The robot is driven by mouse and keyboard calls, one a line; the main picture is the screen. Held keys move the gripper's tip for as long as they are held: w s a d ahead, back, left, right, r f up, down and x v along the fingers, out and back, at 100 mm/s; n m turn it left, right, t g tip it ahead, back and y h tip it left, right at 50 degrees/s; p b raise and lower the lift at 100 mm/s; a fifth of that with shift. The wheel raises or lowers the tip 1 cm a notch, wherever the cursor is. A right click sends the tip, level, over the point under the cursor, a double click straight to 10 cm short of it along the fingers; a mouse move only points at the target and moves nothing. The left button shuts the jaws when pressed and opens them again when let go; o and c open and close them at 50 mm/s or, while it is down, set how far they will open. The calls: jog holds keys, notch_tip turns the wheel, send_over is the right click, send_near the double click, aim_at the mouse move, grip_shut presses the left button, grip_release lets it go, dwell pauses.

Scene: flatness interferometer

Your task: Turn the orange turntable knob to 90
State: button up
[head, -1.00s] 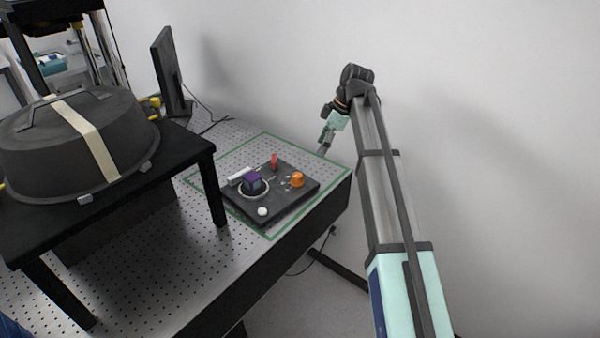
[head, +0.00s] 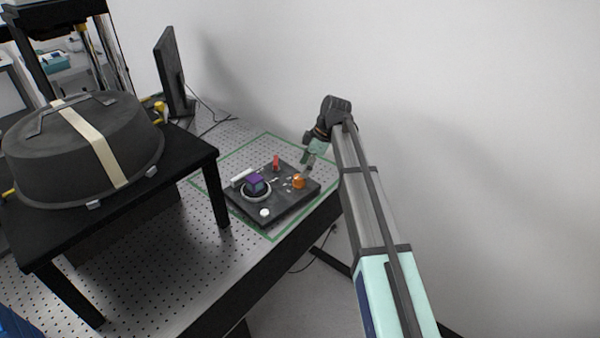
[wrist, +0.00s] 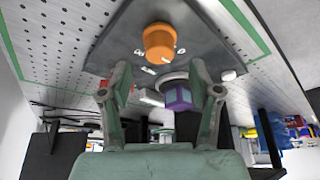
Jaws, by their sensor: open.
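The orange turntable knob (head: 298,181) sits on the right part of a dark control panel (head: 290,205). In the wrist view the knob (wrist: 159,43) is beyond my fingertips, near the top middle, with a white mark on its lower side and small labels around it. My gripper (head: 308,168) is just behind and above the knob in the head view. In the wrist view my gripper (wrist: 160,90) is open and empty, its two fingers wide apart. No contact with the knob shows. The labels are too small to read.
A purple cube (head: 254,180) on a round turntable, a red lever (head: 276,162), a white bar (head: 241,177) and a white button (head: 265,212) share the panel. A black stand (head: 150,180) with a dark dome (head: 60,150) stands left. A monitor (head: 168,70) is behind.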

aim_at(299, 180)
jog(key=shift+p+x, duration=0.45)
jog(key=shift+x, duration=1.95)
jog(key=c, duration=1.1)
